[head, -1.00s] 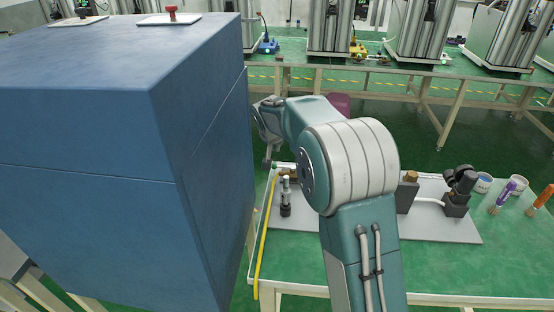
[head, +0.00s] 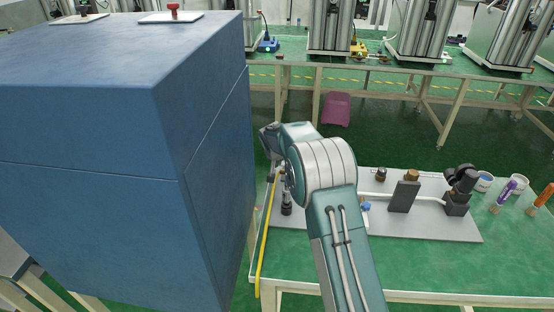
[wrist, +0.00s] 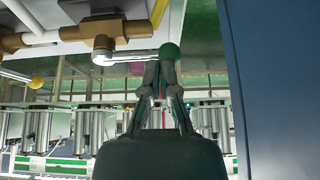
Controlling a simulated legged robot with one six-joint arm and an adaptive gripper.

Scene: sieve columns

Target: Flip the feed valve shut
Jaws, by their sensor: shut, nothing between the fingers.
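In the wrist view, a brass valve (wrist: 103,38) sits on a white pipe. In the head view my wrist (head: 268,140) is over the left end of the grey board (head: 440,228). My arm hides the fingertips and most of the fittings there.
A large blue cabinet (head: 110,130) stands close on the left; its side (wrist: 275,90) also shows in the wrist view. A yellow hose (head: 264,240) lies along the green table's left edge.

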